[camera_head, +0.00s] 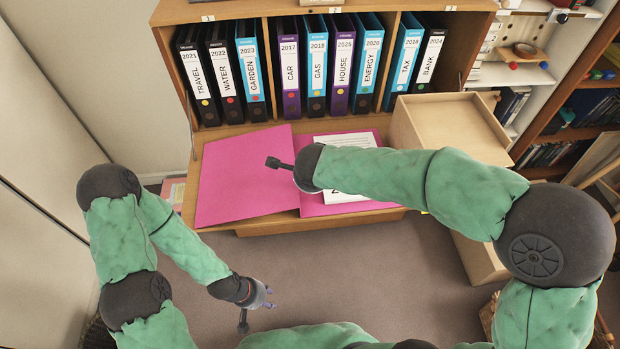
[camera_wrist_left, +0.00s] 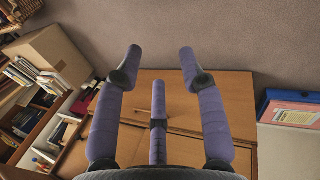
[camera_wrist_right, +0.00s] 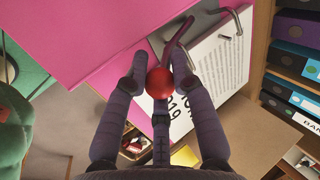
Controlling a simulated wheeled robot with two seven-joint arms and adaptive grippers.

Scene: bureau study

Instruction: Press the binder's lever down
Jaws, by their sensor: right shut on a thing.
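A pink binder (camera_head: 245,178) lies open on the wooden flap, with white sheets (camera_head: 350,142) in its right half. In the right wrist view the binder's pink cover (camera_wrist_right: 75,40), its sheets (camera_wrist_right: 222,60) and curved metal rings (camera_wrist_right: 238,20) show. The binder's lever (camera_wrist_right: 178,38) has a red ball knob (camera_wrist_right: 159,83). My right gripper (camera_wrist_right: 158,75) is shut on the knob, with fingers on both sides of it. In the head view my right wrist hides the lever and those fingers. My left gripper (camera_head: 268,297) is open and empty, low in front of the flap.
Several labelled binders (camera_head: 320,65) stand upright in the compartments behind the flap. A wooden box (camera_head: 445,120) stands on the flap's right side, close to my right forearm. Shelves (camera_head: 575,110) stand further right. The floor (camera_head: 370,265) in front is clear.

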